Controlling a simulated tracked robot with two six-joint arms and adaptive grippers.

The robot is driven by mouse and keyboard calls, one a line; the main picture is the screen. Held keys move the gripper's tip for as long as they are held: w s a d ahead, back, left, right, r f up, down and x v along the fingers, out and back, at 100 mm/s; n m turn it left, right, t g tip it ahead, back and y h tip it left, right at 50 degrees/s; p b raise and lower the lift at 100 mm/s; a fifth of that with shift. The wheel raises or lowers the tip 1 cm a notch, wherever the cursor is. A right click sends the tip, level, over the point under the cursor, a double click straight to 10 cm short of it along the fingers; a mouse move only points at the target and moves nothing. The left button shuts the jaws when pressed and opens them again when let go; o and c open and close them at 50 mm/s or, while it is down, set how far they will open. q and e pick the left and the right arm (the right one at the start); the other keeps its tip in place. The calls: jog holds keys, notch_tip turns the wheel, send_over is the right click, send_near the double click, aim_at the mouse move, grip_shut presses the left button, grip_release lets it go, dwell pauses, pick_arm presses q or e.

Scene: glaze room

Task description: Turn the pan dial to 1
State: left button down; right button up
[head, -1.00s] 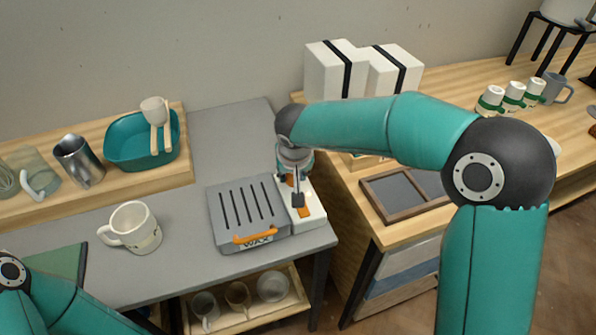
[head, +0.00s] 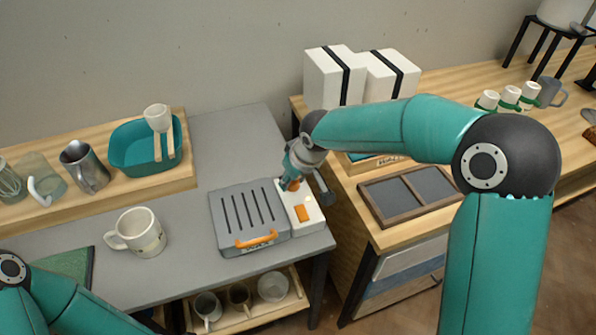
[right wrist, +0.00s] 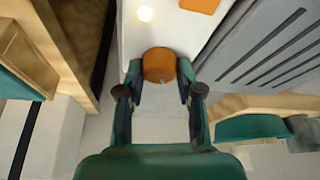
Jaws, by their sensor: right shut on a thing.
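The wax pan (head: 248,218) is a grey slotted box with an orange front handle (head: 256,239), on the grey table. A white control box (head: 311,222) joins its right side, with an orange rectangular switch (head: 302,213). The round orange dial (right wrist: 160,64) sits at the box's far end. My right gripper (head: 292,183) is there, its fingers shut on the dial's two sides, as the right wrist view (right wrist: 159,84) shows. The dial's number marks cannot be read. My left arm shows at lower left, its gripper out of frame.
A white mug (head: 138,232) stands left of the pan. A teal basin (head: 140,150) and a metal pitcher (head: 84,167) stand on the wooden shelf. A dark framed tray (head: 402,199) lies on the right-hand counter, near white boxes (head: 334,75).

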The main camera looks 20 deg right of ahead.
jog(key=n+y+p, duration=0.1)
jog(key=n+p, duration=0.1)
jog(key=shift+s+d+n+g, duration=0.1)
jog(key=shift+d+n+g, duration=0.05)
jog(key=shift+n+g, duration=0.2)
jog(key=shift+f+n+g+y, duration=0.1)
jog(key=shift+n+g+y, duration=0.3)
jog(key=shift+n, duration=1.25)
jog(key=o, duration=0.9)
jog(key=shift+c, duration=0.2)
